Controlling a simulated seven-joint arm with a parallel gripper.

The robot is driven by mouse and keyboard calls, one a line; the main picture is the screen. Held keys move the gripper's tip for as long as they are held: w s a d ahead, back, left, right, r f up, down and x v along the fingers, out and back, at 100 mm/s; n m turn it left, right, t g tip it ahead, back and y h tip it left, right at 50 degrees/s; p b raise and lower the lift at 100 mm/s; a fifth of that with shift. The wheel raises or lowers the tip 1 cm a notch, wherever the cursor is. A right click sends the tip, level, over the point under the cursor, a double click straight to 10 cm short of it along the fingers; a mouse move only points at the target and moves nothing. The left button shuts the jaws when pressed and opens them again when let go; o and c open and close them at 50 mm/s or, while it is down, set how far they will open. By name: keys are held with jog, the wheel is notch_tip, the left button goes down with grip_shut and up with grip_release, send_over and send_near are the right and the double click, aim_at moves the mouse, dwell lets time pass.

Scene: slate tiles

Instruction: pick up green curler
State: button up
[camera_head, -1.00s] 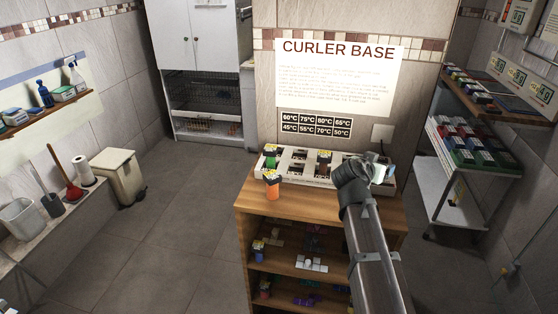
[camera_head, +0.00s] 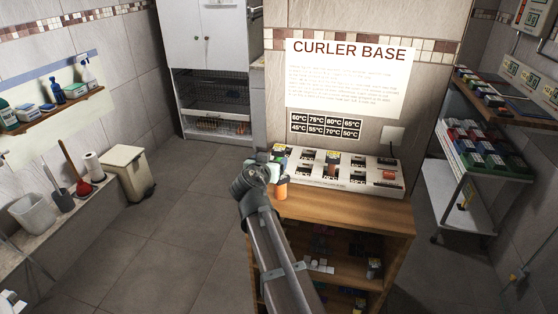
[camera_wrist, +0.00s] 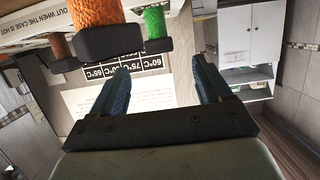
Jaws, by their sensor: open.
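The green curler (camera_wrist: 155,22) shows at the top of the wrist view, with a dark end piece toward my gripper (camera_wrist: 160,78). My gripper is open and empty; its two blue fingers point toward that curler with a gap between. In the head view my gripper (camera_head: 268,168) is at the left end of the white curler base (camera_head: 325,182) and hides most of the green curler. An orange curler (camera_head: 281,191) stands on the wooden top just in front of the base; in the wrist view it (camera_wrist: 95,12) is left of the green one.
A brown curler (camera_head: 358,160) and an orange-red one (camera_head: 389,175) sit farther right on the base. The wooden shelf unit (camera_head: 350,211) holds small items below. A wall poster (camera_head: 345,80) is behind. A shelf cart (camera_head: 470,190) stands at right.

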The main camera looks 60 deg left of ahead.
aim_at(280, 149)
jog(key=x, duration=0.8)
jog(key=shift+x, duration=2.5)
jog(key=shift+w+r, duration=0.1)
jog(key=shift+r, duration=0.05)
jog(key=c, duration=1.1)
